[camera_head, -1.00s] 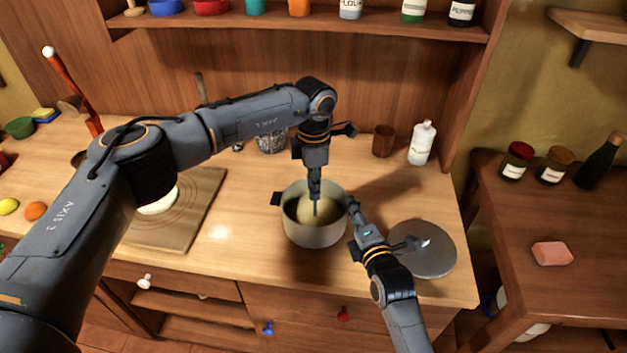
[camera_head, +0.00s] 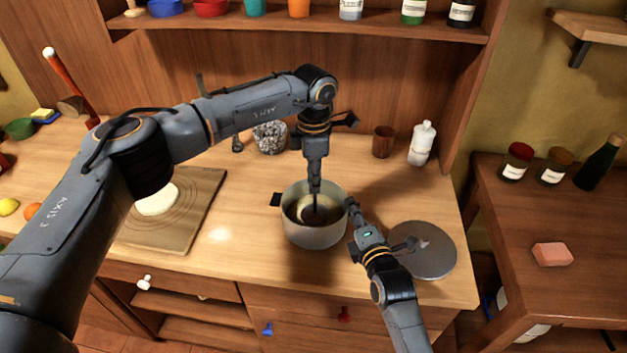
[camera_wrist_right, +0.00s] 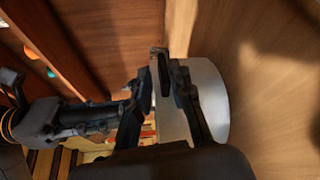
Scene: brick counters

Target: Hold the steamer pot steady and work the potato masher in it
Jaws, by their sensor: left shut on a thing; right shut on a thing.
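The steamer pot (camera_head: 314,236) is a grey metal pot standing upright on the wooden counter, with pale yellowish food inside. My left gripper (camera_head: 315,183) is shut on the potato masher (camera_head: 316,206), which points down into the pot; its handle is mostly hidden by the gripper. The masher's dark head shows inside the rim, above or at the food. My right gripper (camera_head: 354,208) is shut on the pot's right handle. In the right wrist view the right gripper (camera_wrist_right: 160,58) closes beside the pot's wall (camera_wrist_right: 208,105); the handle is mostly hidden between the fingers.
A round metal lid (camera_head: 432,258) lies to the right of the pot, partly under my right arm. A board (camera_head: 190,215) with a pale round thing lies to the left. A brown cup (camera_head: 383,141), a white bottle (camera_head: 422,142) and a speckled container (camera_head: 270,137) stand behind.

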